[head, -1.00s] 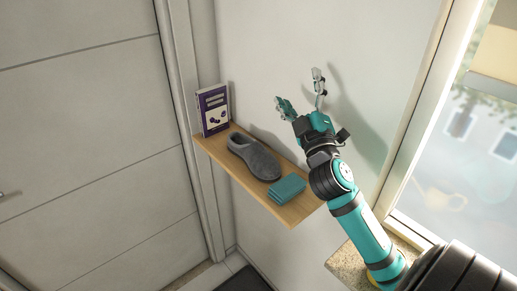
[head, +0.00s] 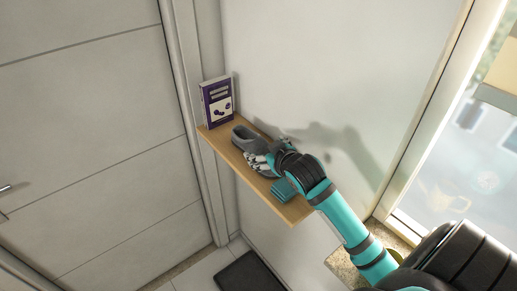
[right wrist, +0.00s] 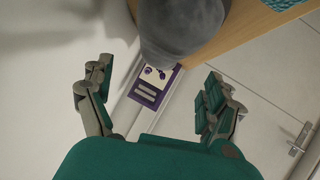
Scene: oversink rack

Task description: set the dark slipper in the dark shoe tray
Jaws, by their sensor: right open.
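The dark grey slipper (head: 243,136) lies on the wooden wall shelf, partly hidden behind my right gripper in the head view. My right gripper (head: 270,153) is at the slipper's near end, with its fingers spread. In the right wrist view the slipper (right wrist: 182,28) shows at the top, beyond and between the open fingers (right wrist: 158,73); I cannot tell whether they touch it. A dark flat tray (head: 248,274) lies on the floor below the shelf, cut off by the bottom edge of the head view. My left gripper is not in view.
The shelf (head: 237,168) also holds an upright purple-and-white box or book (head: 217,103) at its far end and a folded teal cloth (head: 283,191) at its near end, close to my right gripper. A door (head: 90,140) stands left, a window right.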

